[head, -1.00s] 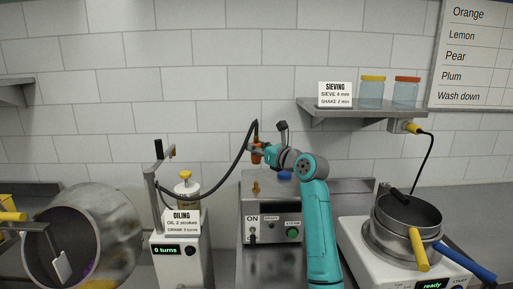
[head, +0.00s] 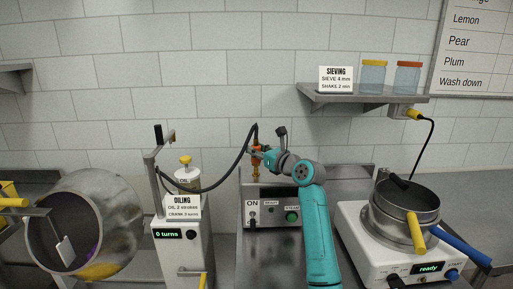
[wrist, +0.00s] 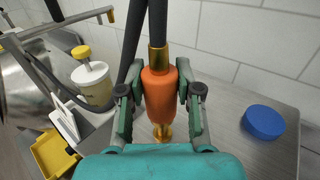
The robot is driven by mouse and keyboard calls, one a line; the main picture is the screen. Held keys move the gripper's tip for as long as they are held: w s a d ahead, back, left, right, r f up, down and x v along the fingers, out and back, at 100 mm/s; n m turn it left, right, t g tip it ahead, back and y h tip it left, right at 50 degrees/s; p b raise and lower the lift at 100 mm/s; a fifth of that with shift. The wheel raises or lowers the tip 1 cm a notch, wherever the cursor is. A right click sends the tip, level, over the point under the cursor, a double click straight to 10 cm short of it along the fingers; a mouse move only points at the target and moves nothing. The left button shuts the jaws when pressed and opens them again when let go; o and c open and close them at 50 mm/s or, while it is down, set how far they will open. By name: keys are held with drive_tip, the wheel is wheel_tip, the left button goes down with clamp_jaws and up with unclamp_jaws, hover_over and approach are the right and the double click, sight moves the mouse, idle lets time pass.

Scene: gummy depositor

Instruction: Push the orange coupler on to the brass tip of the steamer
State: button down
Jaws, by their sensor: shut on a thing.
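The orange coupler (head: 257,151) hangs upright on the end of a black hose, over the steamer (head: 272,208). In the wrist view the coupler (wrist: 158,97) has a brass collar on top, where the hose enters. My gripper (wrist: 160,90) is shut on the coupler, one finger on each side. The brass tip (wrist: 162,132) shows just below the coupler's lower end, roughly in line with it. In the head view the brass tip (head: 256,173) stands on the steamer's top, close under the coupler. I cannot tell whether the two touch.
A blue lid (wrist: 263,122) lies on the steel surface right of the coupler. The black hose (head: 222,180) loops left toward the oiling machine (head: 180,240). A yellow-capped jar (wrist: 93,82) stands to the left. The sieving machine (head: 400,245) stands at the right.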

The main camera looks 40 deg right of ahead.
drive_tip(key=shift+f, duration=0.4)
drive_tip(key=shift+f, duration=1.1)
drive_tip(key=c, duration=0.7)
unclamp_jaws()
drive_tip(key=s, duration=1.2)
drive_tip(key=shift+d, duration=0.4)
drive_tip(key=shift+a, duration=0.1)
